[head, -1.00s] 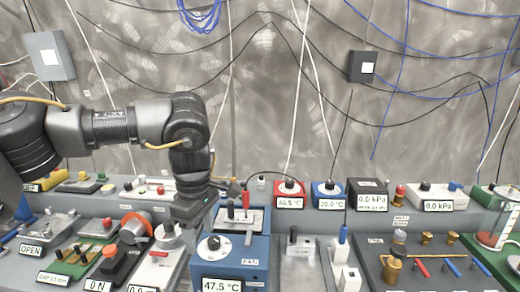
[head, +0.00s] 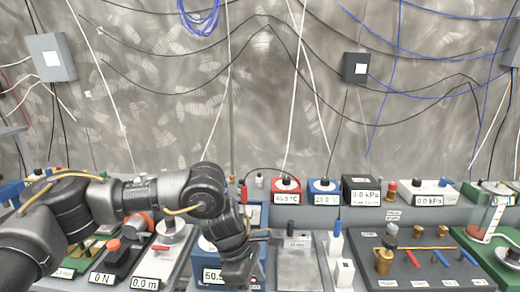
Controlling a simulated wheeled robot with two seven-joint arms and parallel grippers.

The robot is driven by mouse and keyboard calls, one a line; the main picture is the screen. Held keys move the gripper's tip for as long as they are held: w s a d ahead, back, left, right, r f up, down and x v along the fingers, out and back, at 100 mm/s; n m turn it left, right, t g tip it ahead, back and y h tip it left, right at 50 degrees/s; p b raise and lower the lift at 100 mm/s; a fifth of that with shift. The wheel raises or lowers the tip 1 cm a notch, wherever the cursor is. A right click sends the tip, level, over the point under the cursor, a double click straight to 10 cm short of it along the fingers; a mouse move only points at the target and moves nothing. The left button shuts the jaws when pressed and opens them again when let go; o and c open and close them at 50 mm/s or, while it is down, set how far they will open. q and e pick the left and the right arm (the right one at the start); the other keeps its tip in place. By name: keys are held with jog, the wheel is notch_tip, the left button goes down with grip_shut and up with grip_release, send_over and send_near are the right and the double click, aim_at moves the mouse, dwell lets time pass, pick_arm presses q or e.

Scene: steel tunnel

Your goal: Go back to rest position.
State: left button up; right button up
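My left arm comes in from the left and bends downward at its wrist. Its gripper (head: 238,275) points down in front of the blue box (head: 210,272) with a temperature display, near the bottom of the head view. The arm covers much of that box, including its top and part of its display, which begins with "50". The fingertips are dark and small, so I cannot tell whether they are open or touching the box. My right gripper is not in view.
A bench of instruments fills the lower view. Left are a white box (head: 155,268) reading 0.0 m and a black 0 N device (head: 115,262). Right are a grey plate (head: 298,268) and a dark valve panel (head: 425,265). The air above the bench is free.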

pick_arm(q)
jog(key=s+d+n+t+h, duration=0.2)
jog(key=s+d+n+h, duration=0.25)
jog(key=d+n, duration=0.35)
jog(key=s+d+n+t+h, duration=0.1)
jog(key=s+d+n+h, duration=0.2)
jog(key=d+n+h, duration=0.35)
jog(key=a+f+n+t+y, duration=0.3)
jog(key=a+f+n+y, duration=0.3)
jog(key=a+n, duration=0.65)
jog(key=a+f+n+t+y, duration=0.4)
jog(key=a+f+n, duration=0.5)
jog(key=n, duration=0.7)
jog(key=s+a+f+n+g+y, duration=0.2)
jog(key=s+a+f+n+g, duration=0.15)
jog(key=s+a+n, duration=0.4)
jog(key=s+a+f+n+g+y, duration=0.3)
jog(key=s+a+f+n, duration=0.15)
jog(key=s+a, duration=0.55)
notch_tip(320, 180, down, 27)
jog(key=s+d, duration=0.1)
jog(key=s, duration=0.1)
jog(key=s+a+f+g, duration=0.2)
jog(key=s+f, duration=1.3)
jog(key=s, duration=0.1)
jog(key=shift+s+a+m, duration=0.15)
jog(key=shift+a+m, duration=0.2)
jog(key=shift+m, duration=0.05)
